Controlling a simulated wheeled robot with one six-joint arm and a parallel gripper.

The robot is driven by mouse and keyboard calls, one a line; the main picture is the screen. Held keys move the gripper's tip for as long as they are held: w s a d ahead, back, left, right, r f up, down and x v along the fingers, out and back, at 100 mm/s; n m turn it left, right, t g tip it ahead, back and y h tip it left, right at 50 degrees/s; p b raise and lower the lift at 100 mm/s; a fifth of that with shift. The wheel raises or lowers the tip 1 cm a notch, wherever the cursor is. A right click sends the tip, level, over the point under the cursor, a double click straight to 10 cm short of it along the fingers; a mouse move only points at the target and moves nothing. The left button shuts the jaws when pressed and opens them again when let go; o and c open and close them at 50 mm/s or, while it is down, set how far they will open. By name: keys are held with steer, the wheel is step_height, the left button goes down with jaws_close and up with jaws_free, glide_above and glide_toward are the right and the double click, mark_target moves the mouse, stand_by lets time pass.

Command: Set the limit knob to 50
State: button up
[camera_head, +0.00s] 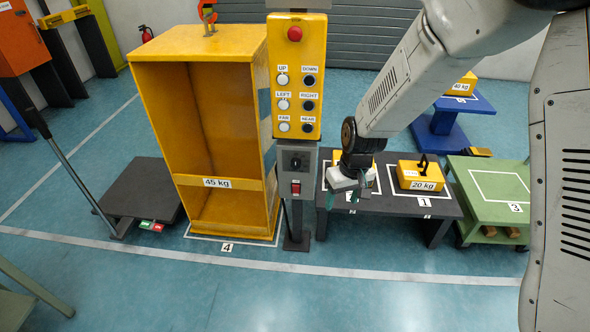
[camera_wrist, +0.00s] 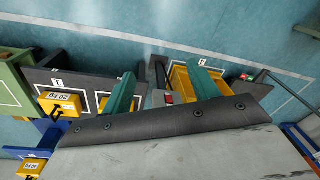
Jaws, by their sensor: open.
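The limit knob (camera_head: 296,162) appears to be the dark round knob on the grey control box (camera_head: 285,180) below the yellow button panel. Its scale and setting are too small to read. A red switch (camera_head: 296,187) sits below it on the same box. My gripper (camera_head: 343,195) hangs to the right of the box, over the dark table, apart from the knob. Its teal fingers also show in the wrist view (camera_wrist: 162,85), spread open with nothing between them. There the red switch (camera_wrist: 168,97) shows between the fingers, and I cannot make out the knob.
The yellow button panel (camera_head: 297,75) stands above the box. A yellow 45 kg frame (camera_head: 217,183) stands to the left. The dark table (camera_head: 400,205) to the right bears a yellow 20 kg weight (camera_head: 421,175). A green table (camera_head: 495,190) stands further right. The front floor is clear.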

steer(key=w+a+f+n+t, duration=0.15)
steer(key=w+a+f, duration=0.35)
steer(key=f, duration=0.5)
steer(key=w+a+f+n+t, duration=0.1)
steer(key=w+a+f+t, duration=0.3)
steer(key=f, duration=0.6)
steer(key=n+t, duration=0.5)
steer(key=t, duration=0.7)
glide_toward(296, 166)
steer(key=w, duration=0.1)
steer(key=shift+y, duration=0.3)
steer(key=w, duration=0.7)
steer(key=shift+w+a, duration=0.25)
steer(key=shift+m, duration=0.25)
steer(key=c, duration=1)
